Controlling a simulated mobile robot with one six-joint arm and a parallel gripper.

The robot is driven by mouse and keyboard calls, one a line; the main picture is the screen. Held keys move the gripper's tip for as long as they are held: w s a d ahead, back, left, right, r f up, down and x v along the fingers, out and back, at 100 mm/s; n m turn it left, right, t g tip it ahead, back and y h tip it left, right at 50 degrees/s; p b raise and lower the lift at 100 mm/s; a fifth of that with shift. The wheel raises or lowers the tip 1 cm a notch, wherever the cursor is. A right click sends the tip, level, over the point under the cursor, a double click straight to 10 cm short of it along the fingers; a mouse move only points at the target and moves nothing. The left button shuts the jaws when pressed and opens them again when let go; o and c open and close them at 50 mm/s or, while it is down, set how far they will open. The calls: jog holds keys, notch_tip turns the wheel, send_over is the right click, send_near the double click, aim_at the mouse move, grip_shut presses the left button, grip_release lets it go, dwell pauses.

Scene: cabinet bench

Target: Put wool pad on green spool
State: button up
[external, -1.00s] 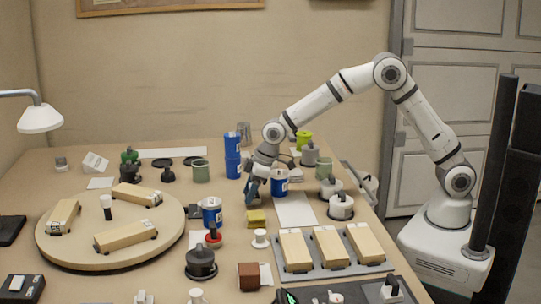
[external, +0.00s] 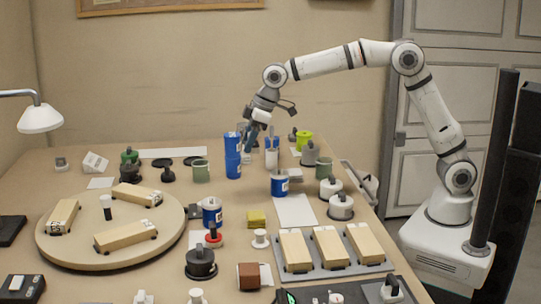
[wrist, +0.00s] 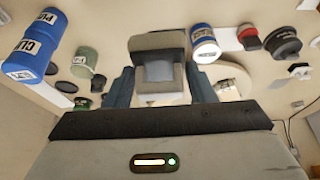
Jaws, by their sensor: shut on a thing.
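My gripper (external: 249,140) is raised over the back of the bench, close to the stacked blue cans in the external view. In the wrist view its fingers (wrist: 160,85) are shut on a grey, soft-looking block with a darker top, which I take to be the wool pad (wrist: 160,72). The pad is hard to make out in the external view. A dark green, spool-like piece (external: 130,156) stands at the back left, clear of my gripper; I cannot be sure it is the green spool. A paler green container (external: 201,171) stands nearer.
Blue cans (external: 233,168) stand just below and left of my gripper. Another blue can (external: 280,185) stands nearer on the bench. A round wooden turntable (external: 70,253) with wooden blocks fills the left. A grey tray (external: 350,264) with wooden blocks lies at the front right.

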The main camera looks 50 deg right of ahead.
jog(key=r, duration=0.4)
jog(key=shift+w+d+r, duration=0.25)
jog(key=shift+w+d, duration=0.1)
jog(key=shift+d, duration=0.05)
jog(key=w+d+m+p, duration=0.2)
jog(key=w+d+p, duration=0.1)
jog(key=w+d, duration=0.55)
jog(key=m+t+h+p, duration=0.1)
jog(key=m+h+p, duration=0.2)
jog(key=m+p, duration=0.4)
send_over(303, 133)
notch_tip(303, 133, down, 11)
jog(key=shift+f, duration=2.15)
jog(key=shift+f, duration=0.25)
jog(key=o, duration=1)
jog(key=shift+r, duration=0.1)
jog(key=shift+c, duration=0.2)
